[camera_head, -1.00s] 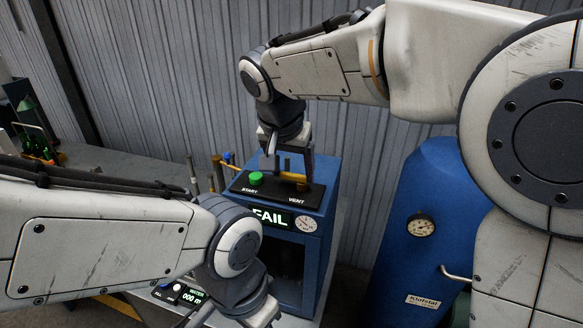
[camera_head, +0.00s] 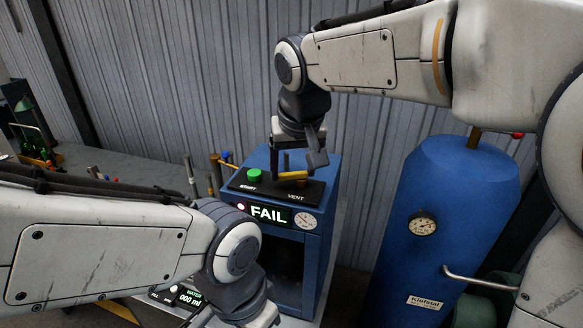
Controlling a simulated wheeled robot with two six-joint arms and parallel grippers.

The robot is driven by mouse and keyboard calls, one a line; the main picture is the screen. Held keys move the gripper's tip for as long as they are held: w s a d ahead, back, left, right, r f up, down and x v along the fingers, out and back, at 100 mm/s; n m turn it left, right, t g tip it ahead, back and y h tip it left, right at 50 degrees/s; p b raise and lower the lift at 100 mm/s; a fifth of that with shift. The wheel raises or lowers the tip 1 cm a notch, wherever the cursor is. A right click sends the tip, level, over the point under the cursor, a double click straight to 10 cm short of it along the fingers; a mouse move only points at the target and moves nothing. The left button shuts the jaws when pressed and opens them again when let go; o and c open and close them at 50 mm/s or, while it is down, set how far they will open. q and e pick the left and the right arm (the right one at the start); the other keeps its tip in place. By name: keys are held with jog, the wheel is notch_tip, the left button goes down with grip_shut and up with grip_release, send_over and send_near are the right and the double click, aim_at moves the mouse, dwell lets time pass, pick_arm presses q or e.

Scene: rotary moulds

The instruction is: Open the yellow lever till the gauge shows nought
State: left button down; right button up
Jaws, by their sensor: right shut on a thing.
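The yellow lever (camera_head: 292,176) lies on the black top panel of the blue machine (camera_head: 322,225), above the word VENT. My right gripper (camera_head: 292,168) comes down from above and is shut on the yellow lever. The small white gauge (camera_head: 305,221) is on the machine's front, right of the lit FAIL display (camera_head: 269,215); its needle is too small to read. My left gripper (camera_head: 250,315) is low in the view, in front of the machine; its fingers are cut off by the bottom edge.
A green START button (camera_head: 254,174) sits left of the lever. A blue tank (camera_head: 440,210) with its own gauge (camera_head: 422,224) and a metal handle stands to the right. A water readout (camera_head: 188,297) is at lower left. A grey bench (camera_head: 110,165) with tools is behind.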

jog(key=n, duration=0.2)
jog(key=n+y, duration=0.1)
jog(key=n, duration=0.1)
jog(key=d+n+g+y+b, duration=0.1)
jog(key=n, duration=0.1)
jog(key=shift+s, duration=0.25)
jog(key=n+g, duration=0.1)
jog(key=n, duration=0.2)
jog(key=d+n+g+y, duration=0.1)
jog(key=n, duration=0.2)
jog(key=shift+y+b, duration=0.3)
jog(key=shift+n, duration=0.3)
jog(key=o, duration=1.3)
jog(key=b+v, duration=0.1)
jog(key=v, duration=0.9)
jog(key=shift+r, duration=0.3)
